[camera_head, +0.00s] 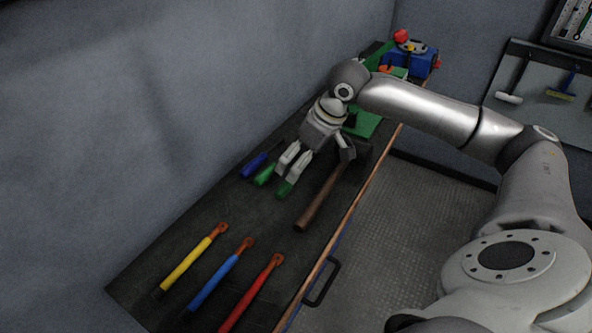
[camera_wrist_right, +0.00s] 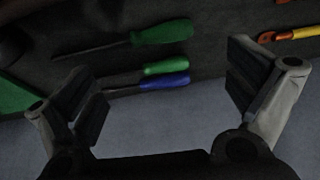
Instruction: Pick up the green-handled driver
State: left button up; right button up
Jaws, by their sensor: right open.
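Two green-handled drivers lie on the dark bench top. In the right wrist view one has a larger, darker green handle (camera_wrist_right: 162,32) and a long dark shaft; the other has a smaller, brighter green handle (camera_wrist_right: 165,67). In the head view green handles show below my right gripper, one at the left (camera_head: 264,176) and one nearer the bench front (camera_head: 286,188). Their shafts are hidden there by the gripper. My right gripper (camera_head: 316,163) is open and empty above them; its spread fingers also show in the right wrist view (camera_wrist_right: 165,92). My left gripper is not in view.
A blue-handled driver (camera_wrist_right: 167,81) lies beside the smaller green one. A brown-handled hammer (camera_head: 318,205) lies near the bench front edge. Yellow (camera_head: 186,266), blue (camera_head: 214,282) and red (camera_head: 248,300) handled tools lie in the foreground. A wall runs along the bench's left side.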

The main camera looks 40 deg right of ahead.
aim_at(287, 183)
jog(key=x, duration=0.3)
jog(key=shift+a+f, duration=0.1)
jog(key=shift+f, duration=0.1)
jog(key=shift+w+f, duration=0.15)
jog(key=shift+f, duration=0.15)
jog(key=p+x, duration=0.1)
jog(key=x, duration=0.3)
jog(key=shift+a+f, duration=0.1)
jog(key=shift+a, duration=0.1)
jog(key=shift+f, duration=0.3)
jog(key=c, duration=1.1)
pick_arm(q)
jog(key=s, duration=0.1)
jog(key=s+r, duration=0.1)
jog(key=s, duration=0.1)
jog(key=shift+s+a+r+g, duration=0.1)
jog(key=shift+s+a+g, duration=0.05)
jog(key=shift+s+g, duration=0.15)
pick_arm(e)
jog(key=shift+a, duration=0.1)
jog(key=shift+c, duration=0.2)
